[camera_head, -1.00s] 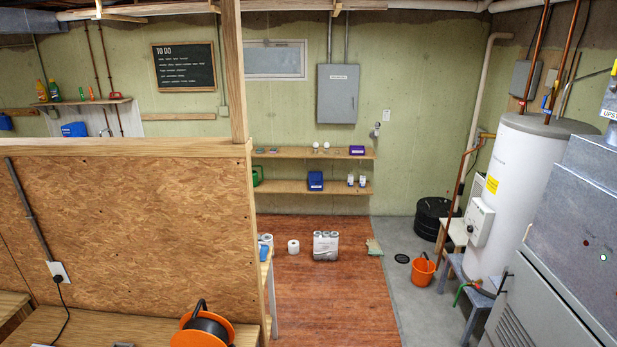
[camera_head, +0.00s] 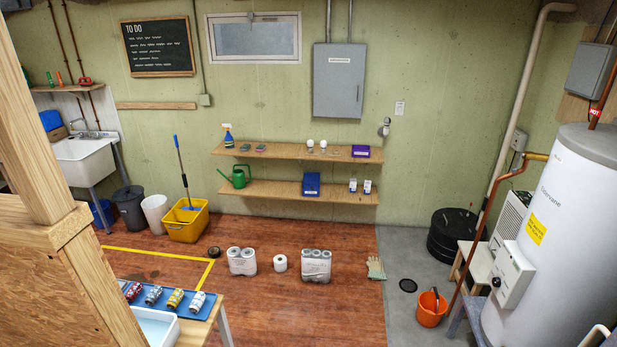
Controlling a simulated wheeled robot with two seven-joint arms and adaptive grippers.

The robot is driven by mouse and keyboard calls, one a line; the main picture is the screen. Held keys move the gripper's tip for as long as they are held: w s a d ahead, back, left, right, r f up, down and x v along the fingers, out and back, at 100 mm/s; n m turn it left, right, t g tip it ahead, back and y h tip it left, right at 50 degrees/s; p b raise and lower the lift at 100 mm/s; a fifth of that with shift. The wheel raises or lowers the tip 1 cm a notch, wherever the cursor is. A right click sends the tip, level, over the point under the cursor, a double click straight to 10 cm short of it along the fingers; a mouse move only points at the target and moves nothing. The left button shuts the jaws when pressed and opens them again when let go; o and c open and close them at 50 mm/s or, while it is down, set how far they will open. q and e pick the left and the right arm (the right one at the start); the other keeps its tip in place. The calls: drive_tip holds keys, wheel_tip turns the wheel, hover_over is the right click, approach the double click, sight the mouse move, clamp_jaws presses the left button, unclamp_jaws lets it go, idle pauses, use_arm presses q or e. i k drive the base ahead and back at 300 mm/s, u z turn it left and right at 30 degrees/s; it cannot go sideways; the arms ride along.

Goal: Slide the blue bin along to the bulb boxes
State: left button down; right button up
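The blue bin (camera_head: 311,184) stands on the lower wall shelf (camera_head: 270,192), right of its middle. Two small white-and-blue boxes, which look like the bulb boxes (camera_head: 360,186), stand upright on the same shelf to the right of the bin. A bare stretch of shelf lies between the bin and the boxes. Neither of my grippers is in view.
The upper shelf (camera_head: 285,153) holds a spray bottle (camera_head: 227,135), white bulbs and a purple box (camera_head: 361,151). A green watering can (camera_head: 237,176) is left on the lower shelf. Wrapped rolls (camera_head: 316,266) and gloves (camera_head: 375,267) lie on the floor before the shelves.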

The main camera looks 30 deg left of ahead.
sight(310, 179)
drive_tip(key=i, duration=0.35)
drive_tip(key=u, duration=0.95)
drive_tip(key=i, duration=3.15)
drive_tip(key=u, duration=1.3)
drive_tip(key=i, duration=2.15)
drive_tip(key=z, duration=1.9)
